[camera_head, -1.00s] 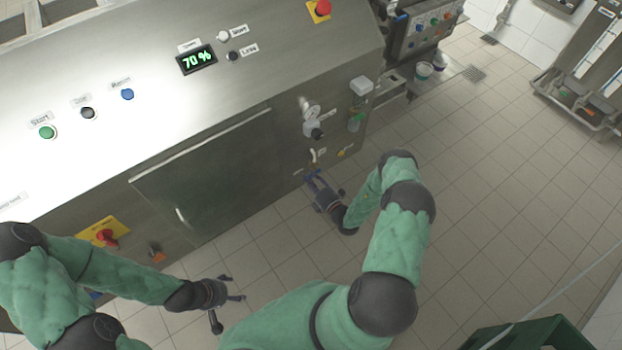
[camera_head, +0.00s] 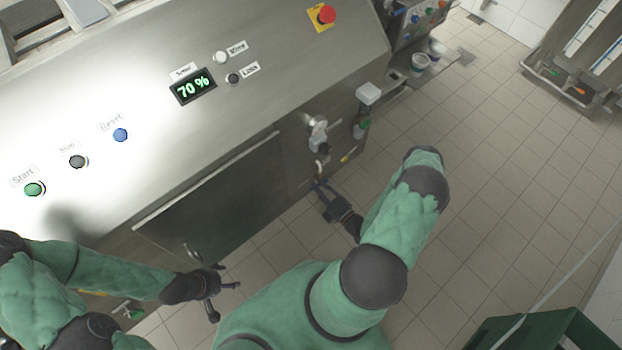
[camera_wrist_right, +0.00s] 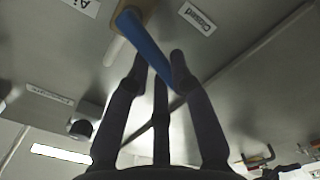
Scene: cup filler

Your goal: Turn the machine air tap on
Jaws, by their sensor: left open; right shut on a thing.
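The air tap shows in the right wrist view as a blue lever handle (camera_wrist_right: 145,45) on a brass-coloured body, below the steel machine's "Air" label and beside a "Closed" label (camera_wrist_right: 197,18). My right gripper (camera_wrist_right: 160,65) has its dark fingers shut on the blue handle, near its free end. In the head view my right gripper (camera_head: 327,188) is at the lower right of the machine front, and the tap is mostly hidden there. My left gripper (camera_head: 232,278) is open and empty, in front of the machine's lower left part.
The machine's front (camera_head: 230,190) has a large door panel to the left of my right gripper. A green crate (camera_head: 545,332) stands at the lower right. The tiled floor between is clear.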

